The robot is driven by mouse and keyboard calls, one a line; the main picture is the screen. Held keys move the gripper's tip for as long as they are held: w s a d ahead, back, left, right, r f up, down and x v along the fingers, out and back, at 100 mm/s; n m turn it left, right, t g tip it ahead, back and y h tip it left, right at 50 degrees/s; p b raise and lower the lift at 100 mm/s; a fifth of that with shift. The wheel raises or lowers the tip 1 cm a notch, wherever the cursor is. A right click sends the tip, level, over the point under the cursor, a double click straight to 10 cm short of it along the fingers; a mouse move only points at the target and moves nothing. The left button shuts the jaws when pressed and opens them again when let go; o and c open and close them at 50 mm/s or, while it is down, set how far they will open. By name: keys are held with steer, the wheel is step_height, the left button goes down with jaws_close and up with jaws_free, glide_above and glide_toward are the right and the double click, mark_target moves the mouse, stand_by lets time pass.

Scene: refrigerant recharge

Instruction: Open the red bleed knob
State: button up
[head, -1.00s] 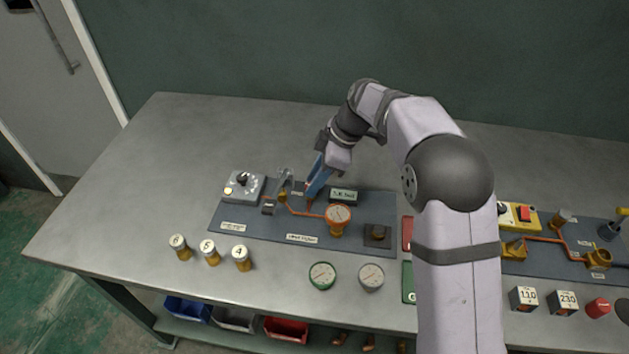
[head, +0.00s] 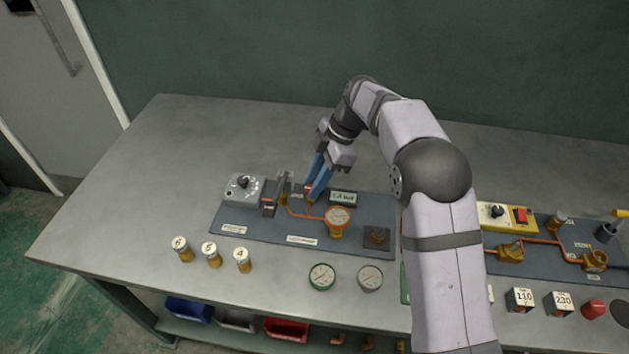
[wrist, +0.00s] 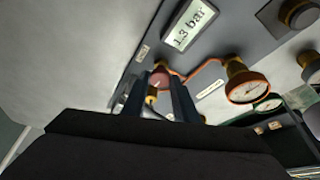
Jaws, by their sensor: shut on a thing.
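The red bleed knob (wrist: 160,80) shows in the wrist view between my blue fingers, beside the orange pipe. My gripper (head: 309,194) points down at the back of the left panel (head: 265,228); its jaws (wrist: 164,88) are shut on the red knob. In the head view the fingers largely hide the knob. A small display (head: 343,197) stands just right of the fingers; it reads 1.3 bar in the wrist view (wrist: 189,25). How far the knob is turned cannot be told.
An orange-rimmed gauge (head: 339,215) stands close on the right. A grey dial box (head: 243,187) and clear upright part (head: 285,183) are to the left. Numbered cylinders (head: 213,255) and two loose gauges (head: 322,276) stand in front. The table's back left is clear.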

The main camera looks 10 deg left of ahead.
steer(key=o, duration=1)
steer(key=shift+b+v, duration=0.4)
steer(key=shift+v, duration=3.35)
steer(key=s+d+m+t+h+p, duration=0.1)
steer(key=s+d+m+h+p, duration=0.15)
steer(key=s+d+m, duration=0.85)
steer(key=s+d+f+m+p, duration=0.1)
steer(key=s+d+m, duration=0.2)
steer(key=s+m, duration=0.1)
steer(key=s+d+f+m+h+p, duration=0.1)
steer(key=s+d+f+m, duration=0.1)
steer(key=s, duration=0.4)
steer(key=s+d+f+m+p, duration=0.1)
steer(key=s+d+f+m, duration=0.1)
steer(key=s+d+m, duration=0.3)
steer(key=shift+d+f+m+t+h, duration=0.3)
steer(key=shift+d+t+h, duration=0.1)
steer(key=shift+d, duration=0.15)
